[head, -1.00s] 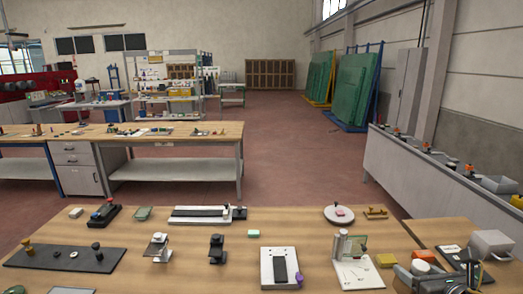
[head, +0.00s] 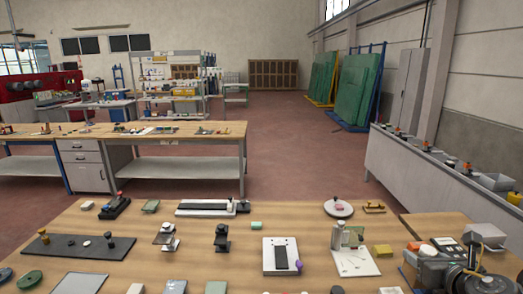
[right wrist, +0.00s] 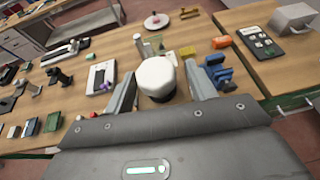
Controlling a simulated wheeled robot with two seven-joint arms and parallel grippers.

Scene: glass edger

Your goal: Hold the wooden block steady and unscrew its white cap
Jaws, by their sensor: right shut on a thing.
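In the right wrist view, a white cap (right wrist: 157,75) with a rounded, many-sided top sits between the two fingers of my right gripper (right wrist: 160,88). The fingers are shut on it from both sides. No wooden block shows; anything under the cap is hidden by the cap and the gripper. My left gripper is not in view.
A yellow block (head: 383,251) and an orange block (right wrist: 221,42) lie close to the gripper. A white board (head: 267,257) and a long dark mat (head: 75,247) lie farther left on the wooden bench (head: 210,262). A grey bin (right wrist: 284,17) stands on the right table.

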